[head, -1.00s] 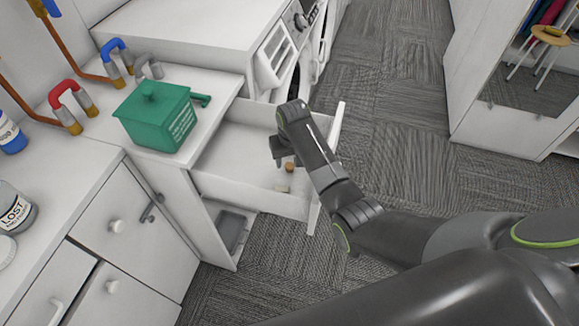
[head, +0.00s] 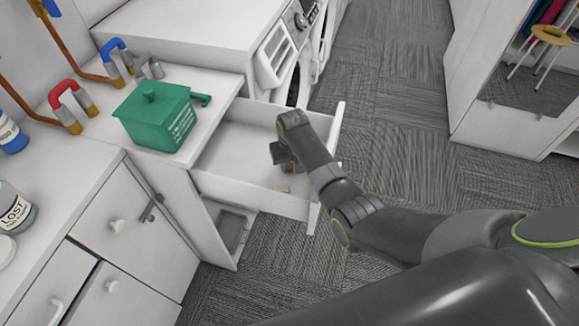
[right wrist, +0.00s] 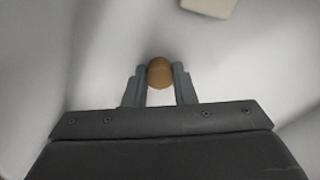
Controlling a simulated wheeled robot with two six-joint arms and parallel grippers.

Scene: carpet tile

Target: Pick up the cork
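The cork (right wrist: 160,73) is a small brown round piece low inside the open white drawer (head: 235,158). In the right wrist view it sits between the two fingertips of my right gripper (right wrist: 160,80) and fills the gap, with a finger against each side. In the head view my right gripper (head: 287,166) reaches down into the drawer, and the wrist and fingers mostly hide the cork. I cannot tell whether the cork is clear of the drawer floor. My left gripper is not in view.
A small cream block (right wrist: 208,5) lies in the drawer near the cork. The drawer walls are close around my right gripper. A green lidded box (head: 155,118) stands on the counter left of the drawer. Jars stand at the far left. Carpet lies open to the right.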

